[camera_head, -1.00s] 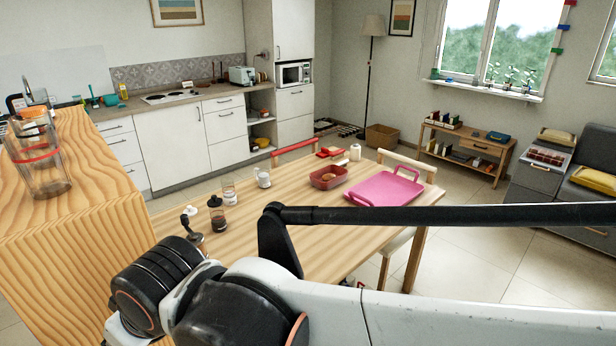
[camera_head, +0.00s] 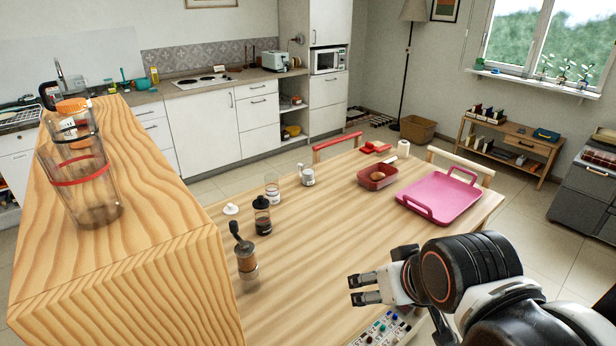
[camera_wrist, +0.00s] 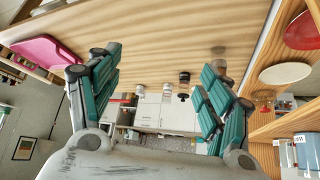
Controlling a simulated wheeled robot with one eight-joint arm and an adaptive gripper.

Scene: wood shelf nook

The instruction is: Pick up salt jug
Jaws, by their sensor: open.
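Several small vessels stand on the wooden table. A small whitish jug with a handle (camera_head: 306,176) is at the far side, beside a clear glass container with pale contents (camera_head: 272,188). I cannot tell for certain which is the salt jug. Nearer are a dark-lidded glass shaker (camera_head: 262,216) and a grinder with a dark crank top (camera_head: 246,258). My gripper (camera_head: 357,290) is open and empty, above the near part of the table, to the right of these vessels and apart from them. In the wrist view my gripper (camera_wrist: 162,66) shows its teal fingers spread wide with nothing between them.
A tall wooden shelf block (camera_head: 150,225) rises at the left, with a clear red-banded jar (camera_head: 85,185) on top. A pink tray (camera_head: 440,197) and a reddish bowl with food (camera_head: 377,177) lie on the table's right. The table's middle is clear.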

